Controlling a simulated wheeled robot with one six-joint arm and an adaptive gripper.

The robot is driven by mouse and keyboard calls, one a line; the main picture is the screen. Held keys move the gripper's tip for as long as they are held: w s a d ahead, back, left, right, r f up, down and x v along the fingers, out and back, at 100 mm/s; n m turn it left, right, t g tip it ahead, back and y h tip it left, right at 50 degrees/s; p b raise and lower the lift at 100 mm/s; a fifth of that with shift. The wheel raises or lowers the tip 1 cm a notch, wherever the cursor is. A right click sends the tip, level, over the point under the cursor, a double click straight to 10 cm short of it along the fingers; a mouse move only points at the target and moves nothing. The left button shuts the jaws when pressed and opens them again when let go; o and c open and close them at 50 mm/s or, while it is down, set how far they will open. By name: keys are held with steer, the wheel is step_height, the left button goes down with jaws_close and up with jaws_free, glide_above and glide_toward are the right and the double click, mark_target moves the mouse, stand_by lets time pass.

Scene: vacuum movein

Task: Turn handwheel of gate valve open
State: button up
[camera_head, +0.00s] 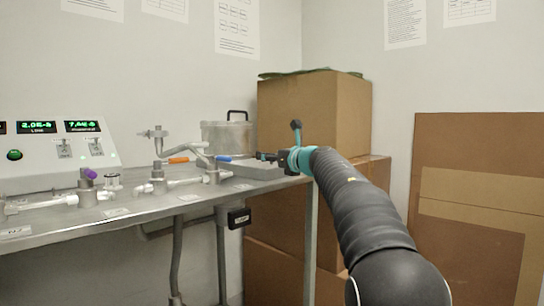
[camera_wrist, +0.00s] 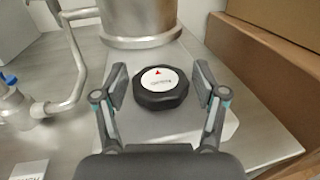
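The gate valve handwheel (camera_wrist: 160,98) is a black, many-sided knob with a white round label and a small red arrow. In the wrist view it sits on a grey flat block (camera_wrist: 160,126). My gripper (camera_wrist: 160,80) is open, with one finger on each side of the handwheel. Small gaps show between the fingers and the rim, so it appears apart from them. In the head view my gripper (camera_head: 266,157) is at the right end of the metal bench, over the grey block (camera_head: 250,169). The handwheel is not clear in the head view.
Pipes and fittings (camera_head: 205,160) run along the bench (camera_head: 130,215) on the left, with a control panel (camera_head: 60,150) beyond. Stacked cardboard boxes (camera_head: 310,110) stand close behind and right of my gripper.

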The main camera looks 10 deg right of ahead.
steer(key=c, duration=0.7)
steer(key=shift+c, duration=0.2)
steer(key=shift+y+p, duration=0.3)
steer(key=shift+d+r+n+g+y+p, duration=0.1)
steer(key=shift+n+g+y+p, duration=0.4)
steer(key=shift+n+p, duration=0.1)
steer(key=n+g+y+p, duration=0.1)
steer(key=y+p, duration=0.1)
steer(key=n+g+y+p, duration=0.2)
steer(key=shift+w+r+p, duration=0.1)
steer(key=shift+r+p, duration=0.1)
steer(key=shift+p, duration=0.15)
steer(key=n+g+y+p, duration=0.1)
steer(key=n+g+p, duration=0.1)
steer(key=n+g+y+p, duration=0.1)
steer(key=g+p, duration=0.1)
steer(key=shift+f+y, duration=0.25)
steer(key=shift+y, duration=0.05)
steer(key=shift+f+n+g+y, duration=0.1)
steer(key=shift+n+g+y, duration=0.2)
steer(key=shift+n+g, duration=0.1)
steer(key=o, duration=1.2)
steer(key=shift+c, duration=0.2)
